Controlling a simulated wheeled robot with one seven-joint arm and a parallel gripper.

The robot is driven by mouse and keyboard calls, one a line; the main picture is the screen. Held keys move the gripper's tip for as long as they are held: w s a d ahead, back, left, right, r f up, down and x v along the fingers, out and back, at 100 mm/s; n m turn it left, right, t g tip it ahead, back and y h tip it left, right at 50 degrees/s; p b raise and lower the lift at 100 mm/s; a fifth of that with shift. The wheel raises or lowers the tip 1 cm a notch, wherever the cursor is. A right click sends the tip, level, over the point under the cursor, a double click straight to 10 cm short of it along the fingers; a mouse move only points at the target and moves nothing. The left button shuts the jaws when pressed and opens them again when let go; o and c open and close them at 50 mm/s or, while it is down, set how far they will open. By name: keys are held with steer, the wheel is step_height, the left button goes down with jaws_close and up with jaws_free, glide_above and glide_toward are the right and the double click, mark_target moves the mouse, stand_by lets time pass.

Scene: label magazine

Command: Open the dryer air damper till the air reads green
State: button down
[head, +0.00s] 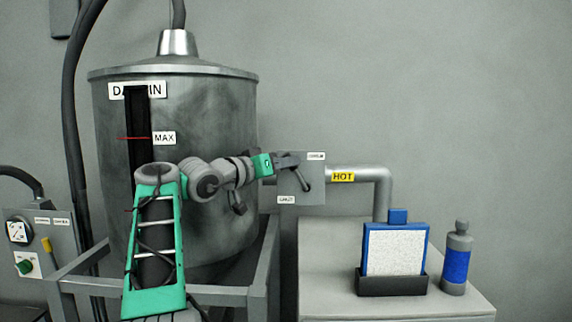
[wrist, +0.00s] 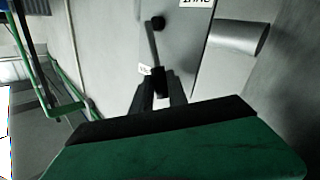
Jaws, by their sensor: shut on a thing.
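The damper plate (head: 315,195) is a grey panel on the hot pipe, right of the big drum. It carries a small label at its top and another at its bottom left, both too small to read surely. The damper lever (head: 306,182) is a short rod with a dark end. It also shows in the wrist view (wrist: 152,45), running from a dark round pivot to a dark grip. My gripper (head: 290,160) is at the plate, its fingers shut on the lever's grip in the wrist view (wrist: 163,85). A dial gauge (head: 17,230) stands far left; its reading is unclear.
The dented drum (head: 220,110) stands in a grey frame (head: 255,290) beside my arm. A pipe labelled HOT (head: 380,178) runs right to a cabinet (head: 330,250). The left panel has a green knob (head: 24,267).

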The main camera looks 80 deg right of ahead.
steer(key=shift+w+f+n+b, duration=0.2)
steer(key=shift+w+n+b, duration=0.1)
steer(key=shift+b, duration=0.05)
steer(key=c, duration=1.6)
jaws_free()
steer(key=shift+a, duration=0.1)
steer(key=b+v, duration=0.2)
steer(key=v, duration=0.5)
steer(key=shift+w+a+f, duration=0.15)
steer(key=shift+w+a, duration=0.05)
steer(key=shift+a, duration=0.15)
steer(key=shift+s, duration=0.1)
